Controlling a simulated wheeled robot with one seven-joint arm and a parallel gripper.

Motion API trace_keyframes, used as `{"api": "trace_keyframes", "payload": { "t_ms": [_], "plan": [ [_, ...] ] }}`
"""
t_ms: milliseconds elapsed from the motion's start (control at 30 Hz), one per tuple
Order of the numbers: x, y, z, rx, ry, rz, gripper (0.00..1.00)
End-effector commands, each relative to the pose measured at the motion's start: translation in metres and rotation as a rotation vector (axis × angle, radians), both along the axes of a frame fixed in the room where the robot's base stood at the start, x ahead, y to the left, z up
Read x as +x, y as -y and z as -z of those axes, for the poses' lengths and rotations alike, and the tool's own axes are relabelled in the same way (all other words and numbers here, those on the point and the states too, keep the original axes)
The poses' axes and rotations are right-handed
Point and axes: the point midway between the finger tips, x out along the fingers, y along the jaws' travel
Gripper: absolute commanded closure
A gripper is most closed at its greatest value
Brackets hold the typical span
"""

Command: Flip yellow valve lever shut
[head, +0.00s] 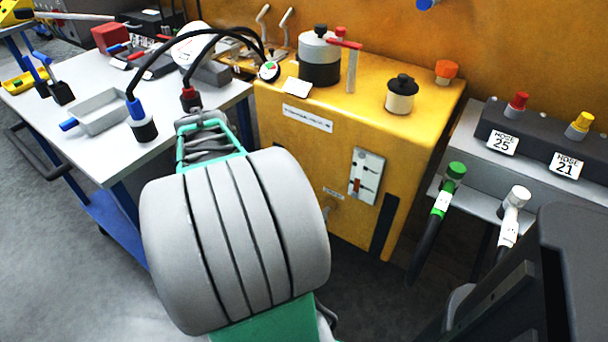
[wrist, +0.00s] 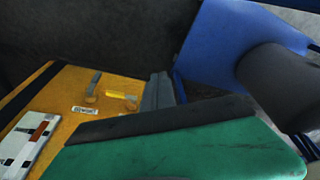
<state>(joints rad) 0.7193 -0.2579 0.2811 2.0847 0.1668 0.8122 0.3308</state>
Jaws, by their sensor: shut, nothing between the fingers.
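In the wrist view, the yellow valve lever (wrist: 122,95) is a short bar on a brass fitting on the front of the yellow machine (wrist: 62,88). It lies nearly level across that picture. A grey lever (wrist: 95,82) on a second brass fitting stands beside it, more upright. My gripper (wrist: 158,80) shows as narrow grey fingers, shut and empty, just right of the yellow lever with a small gap in the picture. Their depth to the machine is hard to tell. In the head view the yellow machine (head: 400,130) is plain, but my arm hides my gripper and the yellow lever.
A gauge plate (head: 366,176) is on the machine's front. A blue cart (head: 115,165) with tools and hoses stands left, close to my arm. Green (head: 443,195) and white (head: 512,212) hose ends hang at right beside a grey shelf (head: 450,185). Pots and knobs crowd the machine's top.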

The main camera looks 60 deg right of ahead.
Motion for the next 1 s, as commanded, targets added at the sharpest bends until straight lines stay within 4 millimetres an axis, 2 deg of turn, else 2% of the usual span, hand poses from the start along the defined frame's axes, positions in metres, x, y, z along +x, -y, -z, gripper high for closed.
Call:
{"api": "trace_keyframes", "payload": {
  "t_ms": [33,100,200,300,667,767,1000],
  "plan": [
    [-0.026,0.041,-0.028,-0.007,0.000,0.159,1.00],
    [-0.058,0.083,-0.037,-0.022,0.005,0.340,1.00],
    [-0.092,0.117,-0.041,-0.038,0.010,0.495,1.00],
    [-0.104,0.128,-0.040,-0.044,0.012,0.548,1.00],
    [-0.104,0.128,-0.032,-0.044,0.011,0.546,1.00],
    [-0.105,0.131,-0.019,-0.043,0.010,0.546,1.00],
    [-0.107,0.145,0.031,-0.042,0.009,0.544,1.00]
  ]
}}
